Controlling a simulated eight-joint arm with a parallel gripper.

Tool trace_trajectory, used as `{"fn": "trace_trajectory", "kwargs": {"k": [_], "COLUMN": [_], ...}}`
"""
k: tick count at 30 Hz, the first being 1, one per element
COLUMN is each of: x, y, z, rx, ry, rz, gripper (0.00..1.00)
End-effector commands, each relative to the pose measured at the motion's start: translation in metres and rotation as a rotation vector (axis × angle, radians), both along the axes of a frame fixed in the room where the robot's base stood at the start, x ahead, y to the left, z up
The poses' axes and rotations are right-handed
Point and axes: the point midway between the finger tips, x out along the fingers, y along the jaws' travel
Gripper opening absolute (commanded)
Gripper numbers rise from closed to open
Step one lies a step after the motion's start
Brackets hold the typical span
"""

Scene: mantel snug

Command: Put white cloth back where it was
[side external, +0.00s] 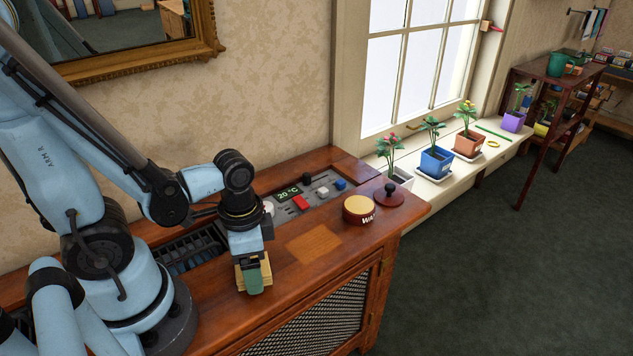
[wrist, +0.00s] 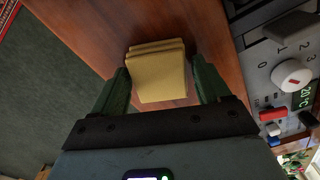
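I see no white cloth. A folded yellow cloth (wrist: 160,75) lies on the brown wooden cabinet top. It also shows in the side external view, partly hidden behind a green finger (side external: 240,275). My gripper (wrist: 160,82) is open, with one green finger on each side of the cloth. A narrow gap shows between the cloth and the right finger; contact on the left cannot be told. In the side external view my gripper (side external: 254,280) points down close to the cabinet's front edge. A lighter bare patch (side external: 314,242) shows on the cabinet top to the right.
A control panel (side external: 308,192) with a dial, switches and display lies behind. A round yellow-topped tin (side external: 359,209) and a dark red knobbed lid (side external: 389,196) stand at the right end. Potted plants line the windowsill. A dark vent grille (side external: 190,250) is left of my gripper.

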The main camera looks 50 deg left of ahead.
Motion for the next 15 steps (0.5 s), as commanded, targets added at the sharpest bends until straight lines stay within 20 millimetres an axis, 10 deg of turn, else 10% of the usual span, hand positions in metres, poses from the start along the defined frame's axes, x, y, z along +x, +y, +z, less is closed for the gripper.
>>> {"fn": "trace_trajectory", "kwargs": {"k": [15], "x": [-0.0005], "y": [0.0000], "z": [0.0035], "rx": [0.000], "ry": [0.000], "rz": [0.000], "gripper": [0.86]}}
